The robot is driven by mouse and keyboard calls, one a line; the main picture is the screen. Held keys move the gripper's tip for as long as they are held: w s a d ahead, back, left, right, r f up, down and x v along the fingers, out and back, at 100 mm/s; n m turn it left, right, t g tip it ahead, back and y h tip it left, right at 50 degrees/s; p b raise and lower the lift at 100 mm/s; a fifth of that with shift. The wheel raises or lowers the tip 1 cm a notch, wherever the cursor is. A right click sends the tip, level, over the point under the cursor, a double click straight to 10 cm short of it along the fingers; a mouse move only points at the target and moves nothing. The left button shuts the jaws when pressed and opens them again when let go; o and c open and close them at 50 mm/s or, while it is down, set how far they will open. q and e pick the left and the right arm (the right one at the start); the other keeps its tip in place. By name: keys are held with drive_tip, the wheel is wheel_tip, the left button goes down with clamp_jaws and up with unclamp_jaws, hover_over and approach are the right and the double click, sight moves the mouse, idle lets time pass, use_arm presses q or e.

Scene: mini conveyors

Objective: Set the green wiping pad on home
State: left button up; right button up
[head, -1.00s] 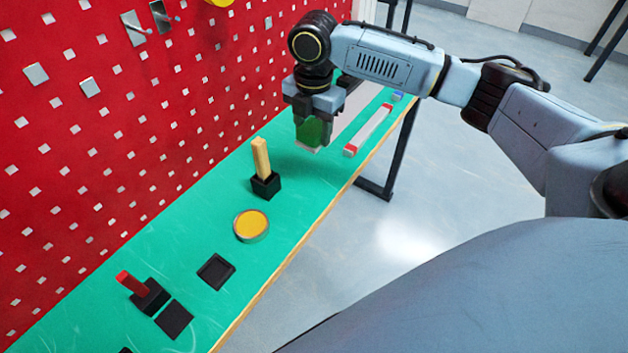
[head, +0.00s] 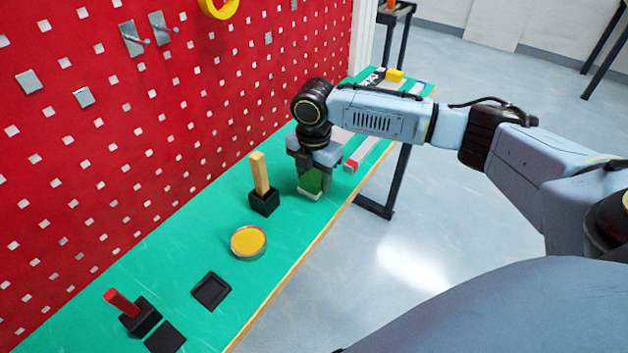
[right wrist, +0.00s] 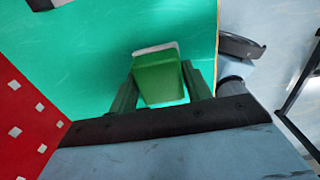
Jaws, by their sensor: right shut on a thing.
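The green wiping pad (head: 313,181) has a pale underside and is held upright in my right gripper (head: 311,177). It also shows in the right wrist view (right wrist: 158,80), between the two fingers of the right gripper (right wrist: 160,85). The pad is low over the green tabletop, right of the black holder with the wooden stick. I cannot tell whether it touches the surface. No spot is visibly labelled home. A pale flat patch (head: 341,136) lies behind the gripper, partly hidden by my arm. My left gripper is out of view.
The black holder with a wooden stick (head: 261,176), a round orange-topped tin (head: 248,242), a black square tray (head: 211,291) and a red-handled tool (head: 122,303) line the bench. A red pegboard (head: 190,120) walls the left. A white, red-ended bar (head: 365,152) lies beyond the gripper.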

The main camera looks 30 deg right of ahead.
drive_tip(key=shift+f, duration=0.35)
drive_tip(key=o, duration=0.9)
